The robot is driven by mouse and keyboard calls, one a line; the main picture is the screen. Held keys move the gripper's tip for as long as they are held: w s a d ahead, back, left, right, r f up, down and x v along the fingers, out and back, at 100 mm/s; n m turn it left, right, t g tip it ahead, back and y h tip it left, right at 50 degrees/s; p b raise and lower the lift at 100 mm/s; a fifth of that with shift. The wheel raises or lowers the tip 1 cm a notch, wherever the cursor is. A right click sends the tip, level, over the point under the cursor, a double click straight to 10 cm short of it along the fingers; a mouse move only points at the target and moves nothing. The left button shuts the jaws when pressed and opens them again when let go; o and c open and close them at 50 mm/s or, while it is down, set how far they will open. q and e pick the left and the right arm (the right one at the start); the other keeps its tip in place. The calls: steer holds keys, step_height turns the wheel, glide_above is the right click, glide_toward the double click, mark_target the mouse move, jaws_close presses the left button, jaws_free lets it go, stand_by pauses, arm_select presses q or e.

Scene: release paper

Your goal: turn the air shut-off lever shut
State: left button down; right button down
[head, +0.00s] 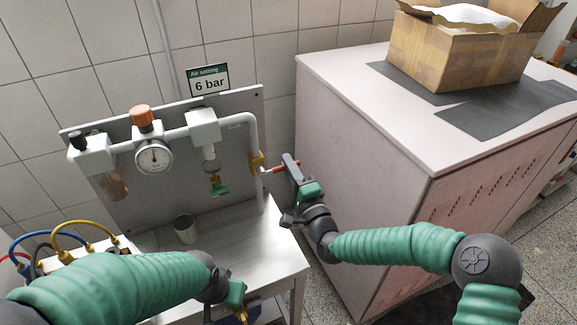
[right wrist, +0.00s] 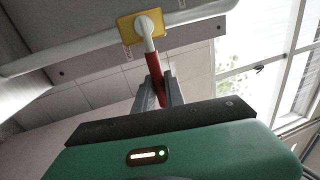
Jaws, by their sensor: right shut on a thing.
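The air shut-off lever (head: 281,167) has a red grip and sits on a brass valve body (head: 257,163) on the vertical pipe at the right of the panel. In the head view it points right, away from the pipe. My right gripper (head: 289,166) is shut on the lever's red grip. In the right wrist view the red lever (right wrist: 157,70) runs from the yellow valve (right wrist: 138,27) down between the fingers (right wrist: 158,92). My left gripper (head: 238,305) is low at the front of the small table, and its fingers are too unclear to judge.
A metal cup (head: 184,229) stands on the steel table (head: 235,235). A pink cabinet (head: 370,150) bearing a cardboard box (head: 460,50) stands close on the right.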

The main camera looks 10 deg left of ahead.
steer(key=shift+f, duration=0.25)
steer(key=c, duration=1.6)
jaws_free()
steer(key=shift+c, duration=0.2)
steer(key=shift+o, duration=1.2)
steer(key=shift+w, duration=0.15)
steer(key=shift+s+d, duration=0.1)
steer(key=shift+s, duration=0.1)
steer(key=v, duration=1.6)
steer(key=shift+s+d, duration=0.2)
